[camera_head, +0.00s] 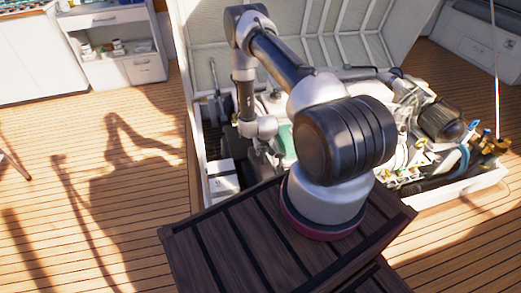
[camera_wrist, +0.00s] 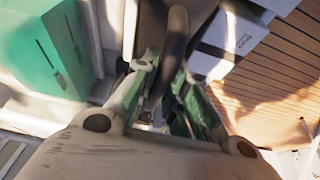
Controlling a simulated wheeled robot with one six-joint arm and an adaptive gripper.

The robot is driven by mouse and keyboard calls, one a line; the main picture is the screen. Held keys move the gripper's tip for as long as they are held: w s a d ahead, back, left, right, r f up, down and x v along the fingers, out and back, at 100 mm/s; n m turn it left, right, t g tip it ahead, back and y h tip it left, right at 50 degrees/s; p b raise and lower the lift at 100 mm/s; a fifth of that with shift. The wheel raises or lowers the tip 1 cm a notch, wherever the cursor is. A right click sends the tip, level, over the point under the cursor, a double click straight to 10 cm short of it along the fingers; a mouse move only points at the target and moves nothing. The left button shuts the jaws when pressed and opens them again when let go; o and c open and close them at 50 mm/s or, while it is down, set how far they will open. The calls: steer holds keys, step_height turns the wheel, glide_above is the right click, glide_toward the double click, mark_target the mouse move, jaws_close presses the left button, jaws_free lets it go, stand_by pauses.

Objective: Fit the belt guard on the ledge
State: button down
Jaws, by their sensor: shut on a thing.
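In the wrist view my gripper (camera_wrist: 168,88) reaches into the engine hatch, its fingers shut on a dark, narrow, blurred piece that I take to be the belt guard (camera_wrist: 177,38). The piece runs up and away between the fingers, and its full outline does not show. In the head view the wrist hangs down into the left part of the open hatch (camera_head: 201,150). The fingers and the held piece are hard to make out there. I cannot pick out the ledge, nor tell whether the piece touches anything.
A green block (camera_wrist: 48,42) stands left of my gripper in the wrist view. White labelled boxes (camera_wrist: 232,35) lie to the right, beside the plank deck (camera_wrist: 275,75). In the head view engine parts (camera_head: 440,122) crowd the right of the hatch, and open deck (camera_head: 100,190) lies left.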

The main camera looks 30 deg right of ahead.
steer(key=shift+f, duration=0.2)
steer(key=c, duration=1.4)
jaws_free()
steer(key=shift+o, duration=0.2)
steer(key=v, duration=1.2)
steer(key=shift+s, duration=0.1)
